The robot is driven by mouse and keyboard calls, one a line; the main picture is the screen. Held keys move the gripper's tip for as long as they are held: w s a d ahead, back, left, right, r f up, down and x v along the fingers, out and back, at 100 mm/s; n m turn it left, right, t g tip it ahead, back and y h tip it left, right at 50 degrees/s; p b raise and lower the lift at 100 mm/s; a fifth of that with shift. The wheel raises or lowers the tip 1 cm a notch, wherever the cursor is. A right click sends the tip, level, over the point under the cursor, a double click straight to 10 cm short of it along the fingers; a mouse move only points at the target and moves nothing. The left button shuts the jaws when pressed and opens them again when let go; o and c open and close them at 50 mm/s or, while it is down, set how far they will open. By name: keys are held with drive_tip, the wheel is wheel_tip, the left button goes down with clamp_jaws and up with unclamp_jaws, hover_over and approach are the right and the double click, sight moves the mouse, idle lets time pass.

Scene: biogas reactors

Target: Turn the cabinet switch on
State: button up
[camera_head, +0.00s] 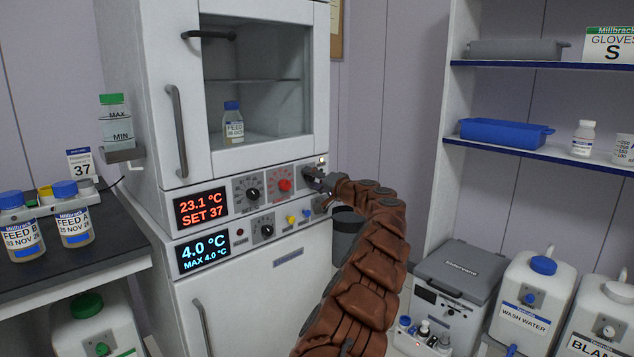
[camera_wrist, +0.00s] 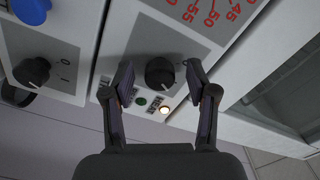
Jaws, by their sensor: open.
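The cabinet (camera_head: 235,165) has an upper control panel, with a black rotary switch at its right end. In the wrist view this switch (camera_wrist: 160,73) is a round black knob on a grey plate, with its printed marks too small or hidden to read. My gripper (camera_wrist: 160,74) is open, with one finger on each side of the knob; I cannot tell whether either finger touches it. In the head view my gripper (camera_head: 318,181) is at the panel's right end and hides part of the switch. A pale lamp (camera_wrist: 164,109) beside the switch is lit, and a green one (camera_wrist: 141,101) sits next to it.
A red dial (camera_head: 285,185) and a black knob (camera_head: 252,194) are left of my gripper. A second black switch (camera_wrist: 31,72) and a blue button (camera_wrist: 31,10) are on the lower panel. The display (camera_head: 201,208) reads 23.1 °C, SET 37. The glass door (camera_head: 258,80) is closed.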

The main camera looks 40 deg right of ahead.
sight(312, 177)
drive_tip(key=shift+s+r, duration=0.2)
drive_tip(key=shift+s, duration=2.05)
drive_tip(key=s, duration=0.7)
drive_tip(key=shift+s+f, duration=0.15)
drive_tip(key=shift+s, duration=0.1)
drive_tip(key=shift+a, duration=0.1)
